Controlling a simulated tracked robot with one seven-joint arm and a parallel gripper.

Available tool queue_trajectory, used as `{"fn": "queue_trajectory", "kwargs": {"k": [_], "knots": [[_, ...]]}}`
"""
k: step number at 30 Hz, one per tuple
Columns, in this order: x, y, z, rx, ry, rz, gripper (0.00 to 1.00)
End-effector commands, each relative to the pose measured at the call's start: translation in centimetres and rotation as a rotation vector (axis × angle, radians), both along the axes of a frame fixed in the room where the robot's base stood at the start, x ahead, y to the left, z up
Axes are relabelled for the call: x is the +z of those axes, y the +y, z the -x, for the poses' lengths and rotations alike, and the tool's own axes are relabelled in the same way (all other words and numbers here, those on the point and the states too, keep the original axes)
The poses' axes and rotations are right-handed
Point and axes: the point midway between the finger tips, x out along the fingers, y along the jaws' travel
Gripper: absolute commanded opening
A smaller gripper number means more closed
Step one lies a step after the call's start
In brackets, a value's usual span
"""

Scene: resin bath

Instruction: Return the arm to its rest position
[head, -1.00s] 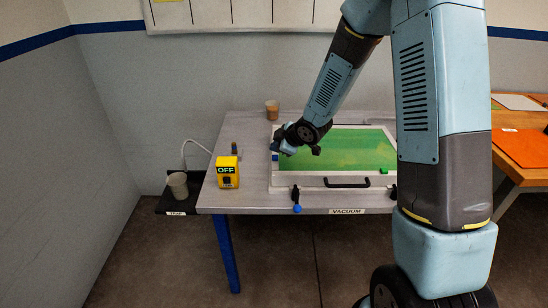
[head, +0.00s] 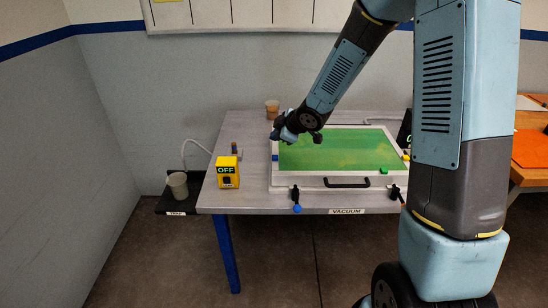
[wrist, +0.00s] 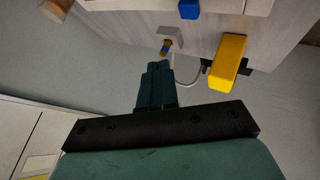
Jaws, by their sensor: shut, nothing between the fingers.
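My gripper (head: 279,133) is above the far left corner of the white-framed box with a green top (head: 340,150) on the table. In the wrist view my gripper (wrist: 156,68) shows its fingers together with nothing between them. The fingers point toward the table's left side. The arm comes down from the upper right and hides part of the table's right end.
A yellow box marked OFF (head: 228,172) stands at the table's left front, also in the wrist view (wrist: 229,62). A cup (head: 272,107) stands at the back. Another cup (head: 178,184) sits on a black shelf (head: 185,201).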

Motion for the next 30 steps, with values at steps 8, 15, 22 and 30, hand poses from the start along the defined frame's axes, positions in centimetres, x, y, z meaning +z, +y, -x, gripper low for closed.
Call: {"fn": "queue_trajectory", "kwargs": {"k": [8,15,22,30], "knots": [[0.2,-0.1,0.0,-0.006,0.0,0.002,0.0],[3.7,-3.4,0.5,-0.143,0.003,0.044,0.0],[9.0,-8.6,2.8,-0.377,0.025,0.077,0.0],[14.5,-13.8,7.5,-0.645,0.072,0.057,0.0]]}}
